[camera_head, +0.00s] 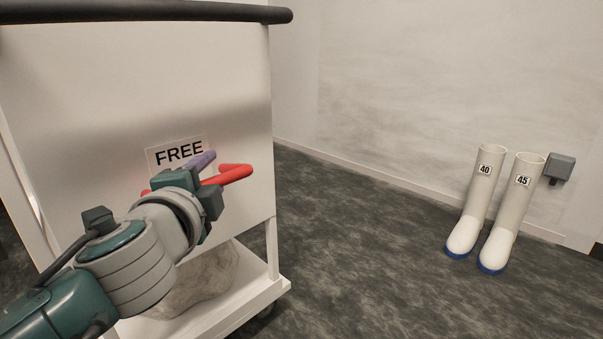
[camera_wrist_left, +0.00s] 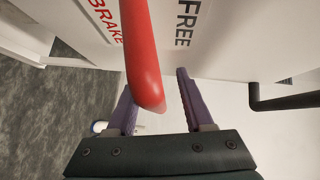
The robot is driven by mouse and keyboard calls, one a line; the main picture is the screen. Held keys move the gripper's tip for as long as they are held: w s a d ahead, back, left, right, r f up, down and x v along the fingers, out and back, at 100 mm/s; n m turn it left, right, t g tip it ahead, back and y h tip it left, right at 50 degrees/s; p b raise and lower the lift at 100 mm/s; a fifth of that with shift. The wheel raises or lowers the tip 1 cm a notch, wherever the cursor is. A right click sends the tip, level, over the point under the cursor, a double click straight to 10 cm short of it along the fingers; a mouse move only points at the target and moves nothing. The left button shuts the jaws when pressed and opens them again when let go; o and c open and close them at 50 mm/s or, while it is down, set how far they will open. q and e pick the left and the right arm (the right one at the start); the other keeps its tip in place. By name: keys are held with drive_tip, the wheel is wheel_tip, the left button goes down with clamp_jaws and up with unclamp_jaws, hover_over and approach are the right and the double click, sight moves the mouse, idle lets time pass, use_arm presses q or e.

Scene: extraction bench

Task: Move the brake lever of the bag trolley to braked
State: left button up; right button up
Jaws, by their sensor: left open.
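The bag trolley (camera_head: 235,75) is a white-panelled cart at the left of the head view. Its red brake lever (camera_head: 232,174) sticks out from the panel, partly hidden by my gripper. In the left wrist view the lever (camera_wrist_left: 143,55) passes between the two purple fingers, nearer the left one. A black FREE label (camera_wrist_left: 186,22) lies right of the lever there, and a red label reading BRAKE (camera_wrist_left: 104,20), perhaps cut short, lies left. My left gripper (camera_wrist_left: 155,85) is open around the lever, with a gap visible on the right side. My right gripper is not in view.
A black handle bar (camera_head: 150,11) crosses the trolley's top. A grey lumpy bag (camera_head: 208,280) lies on its lower shelf (camera_head: 262,291). White boots (camera_head: 485,195) marked 40 and 45 (camera_head: 512,210) stand by the wall, near a grey box (camera_head: 559,168). The floor between is clear.

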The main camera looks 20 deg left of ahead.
use_arm(q)
clamp_jaws()
idle(0.3)
idle(1.1)
